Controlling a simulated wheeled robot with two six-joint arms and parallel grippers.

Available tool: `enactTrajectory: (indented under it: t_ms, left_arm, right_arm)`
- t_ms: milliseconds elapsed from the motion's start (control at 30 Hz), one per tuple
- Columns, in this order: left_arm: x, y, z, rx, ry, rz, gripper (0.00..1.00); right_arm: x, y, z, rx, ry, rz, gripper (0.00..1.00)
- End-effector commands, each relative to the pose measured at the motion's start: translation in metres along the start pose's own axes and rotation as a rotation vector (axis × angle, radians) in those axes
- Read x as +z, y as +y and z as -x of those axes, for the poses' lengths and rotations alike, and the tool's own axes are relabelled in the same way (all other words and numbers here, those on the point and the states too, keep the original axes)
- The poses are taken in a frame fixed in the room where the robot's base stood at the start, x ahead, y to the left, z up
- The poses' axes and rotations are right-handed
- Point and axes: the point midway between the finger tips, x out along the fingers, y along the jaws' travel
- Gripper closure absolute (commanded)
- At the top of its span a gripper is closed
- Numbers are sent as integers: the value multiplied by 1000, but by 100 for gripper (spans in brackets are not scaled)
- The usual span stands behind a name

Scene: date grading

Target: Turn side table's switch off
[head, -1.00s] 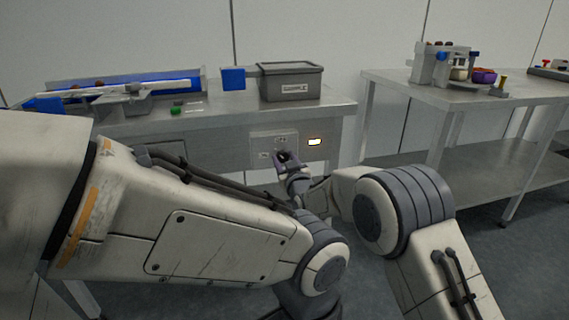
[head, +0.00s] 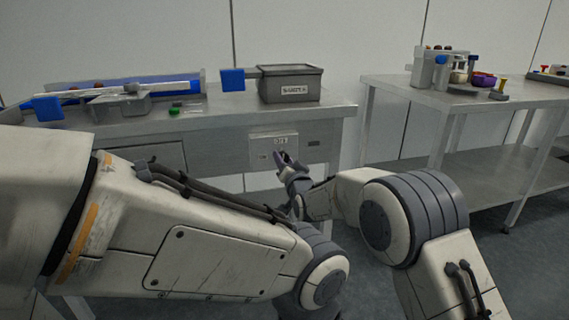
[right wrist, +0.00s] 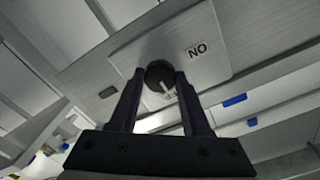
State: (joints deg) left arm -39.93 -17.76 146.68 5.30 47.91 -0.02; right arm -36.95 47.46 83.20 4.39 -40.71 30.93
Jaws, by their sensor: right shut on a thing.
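The switch panel (head: 262,152) is a light plate on the front of the side table (head: 216,160). Its round dark knob (right wrist: 159,74) shows in the right wrist view, between the fingertips of my right gripper (head: 284,158), which is shut on it. A white mark on the knob points down and to the right there, towards a small label partly hidden by a finger. A label reading "NO" (right wrist: 198,49) is on the plate. The indicator (head: 314,142) right of the panel is dark. My left gripper is out of view.
A grey lidded box (head: 290,84), a blue block (head: 232,80) and a grey tray (head: 120,106) stand on the table top. A second steel table (head: 400,86) with several small items stands at the right, with a gap of floor between.

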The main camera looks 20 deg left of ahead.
Motion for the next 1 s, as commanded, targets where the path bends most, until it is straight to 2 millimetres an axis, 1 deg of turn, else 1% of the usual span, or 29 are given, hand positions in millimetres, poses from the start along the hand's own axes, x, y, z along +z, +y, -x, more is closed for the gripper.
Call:
enactTrajectory:
  t_ms: [233,633,667,700,733,1000]
  left_arm:
    - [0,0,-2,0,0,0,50]
    - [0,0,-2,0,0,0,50]
    - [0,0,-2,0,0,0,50]
    - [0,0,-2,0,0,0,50]
    - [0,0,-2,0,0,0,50]
    - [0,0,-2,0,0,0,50]
  right_arm:
    - [-2,1,0,1,4,-44,100]
    - [-3,1,0,1,5,-49,100]
    - [-3,1,0,1,5,-49,41]
    - [-3,1,0,1,5,-49,26]
    - [-2,1,0,1,5,-48,22]
    - [-1,0,0,1,2,-46,22]
